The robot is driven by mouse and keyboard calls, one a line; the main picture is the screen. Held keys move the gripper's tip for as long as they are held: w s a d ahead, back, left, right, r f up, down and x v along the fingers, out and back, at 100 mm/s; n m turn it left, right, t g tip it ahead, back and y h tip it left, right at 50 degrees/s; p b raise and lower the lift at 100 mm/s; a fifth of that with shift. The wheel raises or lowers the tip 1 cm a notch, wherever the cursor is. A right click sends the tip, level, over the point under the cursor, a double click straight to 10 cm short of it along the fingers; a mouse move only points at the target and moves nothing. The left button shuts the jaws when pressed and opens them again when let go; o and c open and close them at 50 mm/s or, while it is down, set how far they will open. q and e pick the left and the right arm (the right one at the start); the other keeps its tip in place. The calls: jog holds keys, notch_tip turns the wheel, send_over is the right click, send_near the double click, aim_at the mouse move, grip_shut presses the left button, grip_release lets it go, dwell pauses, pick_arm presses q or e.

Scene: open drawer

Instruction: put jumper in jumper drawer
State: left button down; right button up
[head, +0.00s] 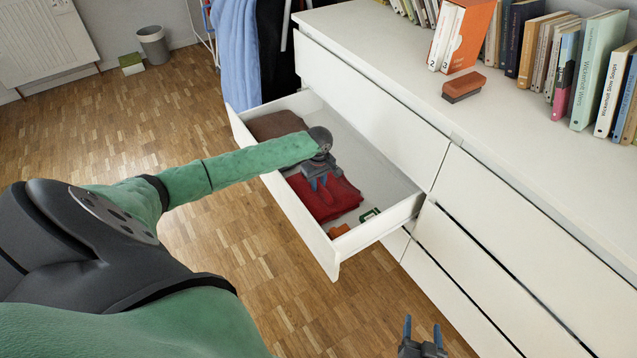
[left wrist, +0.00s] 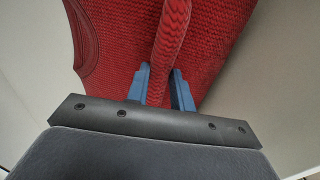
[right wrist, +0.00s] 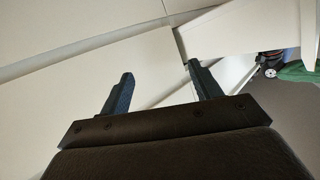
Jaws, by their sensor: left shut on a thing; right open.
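The red knitted jumper (head: 325,197) lies folded inside the open white drawer (head: 291,225), towards its near right part. My left gripper (head: 318,182) reaches down into the drawer over the jumper. In the left wrist view the left fingers (left wrist: 160,88) are shut on a raised fold of the jumper (left wrist: 110,45). A brown folded garment (head: 276,124) lies at the drawer's far left end. My right gripper (head: 421,332) is open and empty, low in front of the dresser; its fingers also show apart in the right wrist view (right wrist: 160,92).
A small orange item (head: 338,231) and a green-and-white item (head: 369,214) lie in the drawer's right end. Books (head: 590,70) and an orange-brown brush-like block (head: 463,86) stand on the white dresser top (head: 400,70). Blue cloth (head: 236,55) hangs behind the drawer. The wooden floor before the dresser is clear.

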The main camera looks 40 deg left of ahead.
jog(key=shift+f, duration=0.1)
jog(key=shift+s+f+g, duration=0.2)
jog(key=shift+f+g, duration=0.1)
jog(key=shift+f, duration=0.1)
jog(key=shift+s+f, duration=0.25)
jog(key=shift+f, duration=0.15)
pick_arm(q)
jog(key=c, duration=1.2)
grip_release()
pick_arm(e)
jog(key=shift+f, duration=0.1)
